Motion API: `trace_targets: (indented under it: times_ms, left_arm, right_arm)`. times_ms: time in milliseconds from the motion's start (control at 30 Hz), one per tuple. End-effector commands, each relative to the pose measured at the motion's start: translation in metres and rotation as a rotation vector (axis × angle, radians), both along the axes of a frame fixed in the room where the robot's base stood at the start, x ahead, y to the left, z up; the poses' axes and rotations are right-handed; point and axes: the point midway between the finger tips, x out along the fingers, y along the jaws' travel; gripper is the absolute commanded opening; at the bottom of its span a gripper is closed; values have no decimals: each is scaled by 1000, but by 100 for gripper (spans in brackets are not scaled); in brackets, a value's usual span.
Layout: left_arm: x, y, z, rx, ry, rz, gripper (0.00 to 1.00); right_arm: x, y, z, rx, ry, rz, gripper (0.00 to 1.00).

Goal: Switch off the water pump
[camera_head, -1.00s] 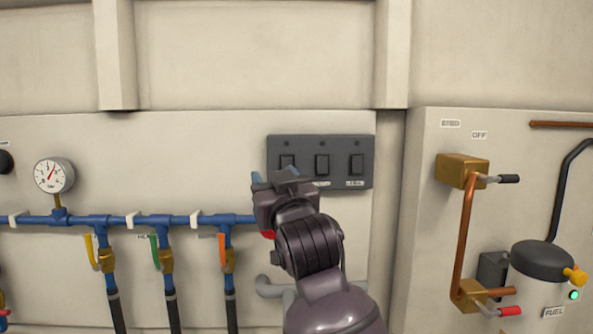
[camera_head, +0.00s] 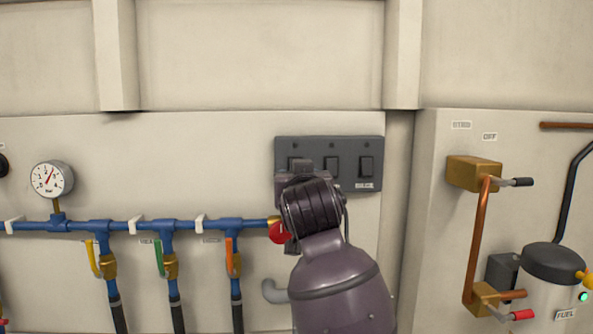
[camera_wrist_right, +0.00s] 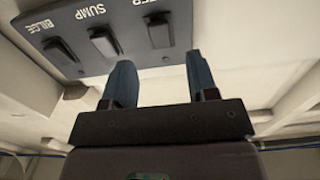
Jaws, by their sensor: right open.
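A dark grey switch panel (camera_head: 372,148) with three rocker switches is on the wall. In the wrist view, its labels read BILGE, SUMP and a cut-off "TER". The switch under "TER" (camera_wrist_right: 158,30) is the panel's left one in the head view, where my arm partly covers it. The middle switch (camera_head: 332,167) and the right, bilge switch (camera_head: 366,166) are clear. My right gripper (camera_wrist_right: 161,80) is open and empty, its fingers pointing at the panel, roughly to either side of the "TER" switch. I cannot tell whether they touch the panel. My left gripper is out of view.
Blue piping (camera_head: 190,225) with several coloured valve levers runs left of my arm, with a red round handle (camera_head: 281,232) close beside it. A pressure gauge (camera_head: 52,179) is further left. Copper fuel piping (camera_head: 473,240) and a filter (camera_head: 553,262) are at right.

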Motion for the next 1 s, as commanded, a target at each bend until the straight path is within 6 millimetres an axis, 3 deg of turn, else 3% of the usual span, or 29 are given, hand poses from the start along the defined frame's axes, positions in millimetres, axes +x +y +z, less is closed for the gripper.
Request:
trace_targets:
  times_ms: [200, 400, 800, 867, 1000]
  left_arm:
    - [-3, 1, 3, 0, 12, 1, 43]
    - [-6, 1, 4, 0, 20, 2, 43]
    - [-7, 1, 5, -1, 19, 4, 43]
    - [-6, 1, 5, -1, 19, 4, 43]
    - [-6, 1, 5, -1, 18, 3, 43]
  right_arm:
    - [36, -1, 1, -1, 2, -2, 53]
    - [55, -1, 1, -1, 0, -1, 53]
    - [61, 0, 0, 0, -1, 0, 53]
    - [61, 0, 0, 0, -1, 0, 47]
    - [61, 0, 0, 0, -1, 0, 26]
